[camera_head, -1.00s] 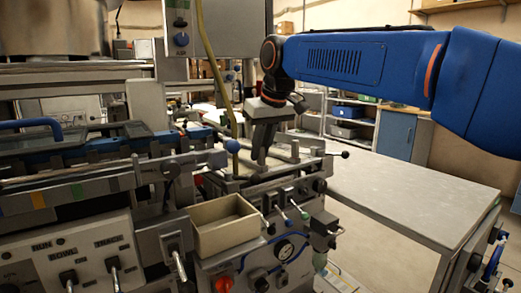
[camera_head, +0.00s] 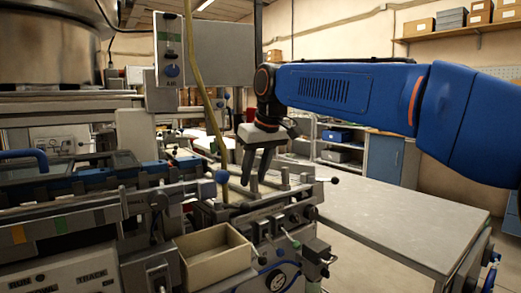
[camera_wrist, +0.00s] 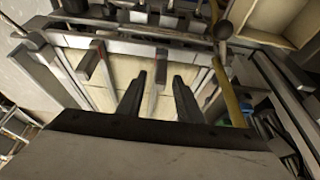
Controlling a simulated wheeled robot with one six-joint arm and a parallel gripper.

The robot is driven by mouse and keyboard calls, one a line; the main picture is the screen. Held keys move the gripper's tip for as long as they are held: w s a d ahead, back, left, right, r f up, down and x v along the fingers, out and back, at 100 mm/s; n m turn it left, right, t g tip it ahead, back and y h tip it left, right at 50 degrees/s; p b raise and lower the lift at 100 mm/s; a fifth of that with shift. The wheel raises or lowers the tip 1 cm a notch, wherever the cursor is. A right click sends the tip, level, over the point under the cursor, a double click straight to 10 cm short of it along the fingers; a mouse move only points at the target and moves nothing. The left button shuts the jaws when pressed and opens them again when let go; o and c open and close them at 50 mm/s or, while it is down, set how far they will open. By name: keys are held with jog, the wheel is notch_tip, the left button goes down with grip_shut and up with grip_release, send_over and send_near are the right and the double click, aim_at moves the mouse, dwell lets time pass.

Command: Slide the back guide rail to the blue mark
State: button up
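My gripper (camera_head: 253,182) hangs over the bed of the middle machine, fingers pointing down. In the wrist view its two dark fingers (camera_wrist: 160,95) stand apart, with a slim grey bar (camera_wrist: 152,98) visible between them; I cannot tell whether they touch it. Several grey bars cross the pale bed (camera_wrist: 122,75); another ends in a block (camera_wrist: 96,60) to the left. I cannot tell which is the back guide rail. The strip on the left machine (camera_head: 75,221) bears orange and green marks. I cannot make out the blue mark.
An open beige box (camera_head: 212,255) stands in front of the bed, beside levers and knobs. A yellow hose (camera_head: 212,100) hangs just left of my gripper. A grey table (camera_head: 400,220) at right is clear.

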jog(key=v, duration=1.6)
jog(key=shift+s+d+r, duration=0.15)
jog(key=shift+s+r, duration=0.05)
jog(key=s+d+f+m+h, duration=0.1)
jog(key=s+d+f+m, duration=0.1)
jog(key=s+d+f, duration=0.5)
jog(key=s+d+f+m, duration=0.2)
jog(key=s+d+f, duration=0.2)
jog(key=d+f, duration=0.7)
jog(key=s+d+f+m, duration=0.1)
jog(key=s+f, duration=0.3)
jog(key=f, duration=0.4)
jog(key=s+d+f+m+h, duration=0.1)
jog(key=s+d+f, duration=0.3)
jog(key=f, duration=0.5)
jog(key=s+d+f+t, duration=0.1)
jog(key=s+d+f, duration=0.1)
jog(key=s+f, duration=0.4)
notch_tip(320, 180, down, 2)
jog(key=shift+d+f+m, duration=0.15)
jog(key=shift+f+m, duration=0.05)
jog(key=shift+m, duration=0.2)
jog(key=shift+s, duration=0.15)
